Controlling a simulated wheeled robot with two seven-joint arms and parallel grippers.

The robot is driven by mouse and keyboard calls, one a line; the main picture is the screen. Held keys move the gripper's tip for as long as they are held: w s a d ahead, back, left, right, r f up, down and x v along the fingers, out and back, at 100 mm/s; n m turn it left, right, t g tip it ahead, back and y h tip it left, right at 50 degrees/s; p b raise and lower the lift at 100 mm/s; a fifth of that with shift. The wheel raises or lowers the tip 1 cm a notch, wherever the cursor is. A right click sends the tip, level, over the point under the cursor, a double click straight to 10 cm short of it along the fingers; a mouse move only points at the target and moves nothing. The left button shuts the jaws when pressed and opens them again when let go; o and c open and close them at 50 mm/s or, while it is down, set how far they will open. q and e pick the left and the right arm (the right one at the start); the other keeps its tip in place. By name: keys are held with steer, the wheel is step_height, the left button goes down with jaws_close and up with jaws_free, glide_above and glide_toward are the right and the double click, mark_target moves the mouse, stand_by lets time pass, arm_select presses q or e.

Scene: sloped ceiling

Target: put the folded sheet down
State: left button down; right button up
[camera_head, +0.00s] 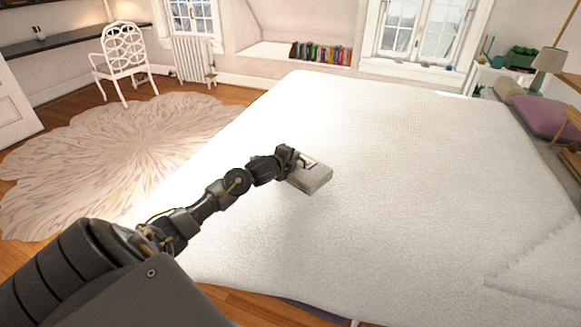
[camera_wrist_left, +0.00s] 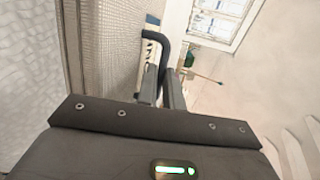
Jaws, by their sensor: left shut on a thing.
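The folded sheet (camera_head: 315,180) is a small, thick grey-white bundle over the middle of the bed (camera_head: 420,200). My left gripper (camera_head: 301,163) is at the sheet's upper left side and is shut on it. In the left wrist view the two dark fingers (camera_wrist_left: 163,85) are close together, beside the beige woven face of the sheet (camera_wrist_left: 108,50). A soft shadow shows near the sheet on the bed; I cannot tell whether its underside touches the cover. My right gripper is not in view.
The white bed cover is broad and clear around the sheet. A turned-over corner of cloth (camera_head: 540,265) lies at the lower right. Pillows (camera_head: 545,117) are at the far right. A round rug (camera_head: 120,150) and a white chair (camera_head: 123,58) stand off to the left.

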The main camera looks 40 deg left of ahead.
arm_select(q)
steer(key=w+f, duration=0.1)
steer(key=w+a+f, duration=0.1)
steer(key=shift+w+f, duration=0.2)
steer(key=shift+f, duration=0.2)
steer(key=shift+w+a+f, duration=0.1)
steer(key=shift+a+f, duration=0.15)
steer(key=shift+f, duration=0.1)
steer(key=f, duration=0.3)
steer(key=shift+a+f, duration=0.1)
steer(key=shift+a, duration=0.15)
steer(key=shift+a+f, duration=0.1)
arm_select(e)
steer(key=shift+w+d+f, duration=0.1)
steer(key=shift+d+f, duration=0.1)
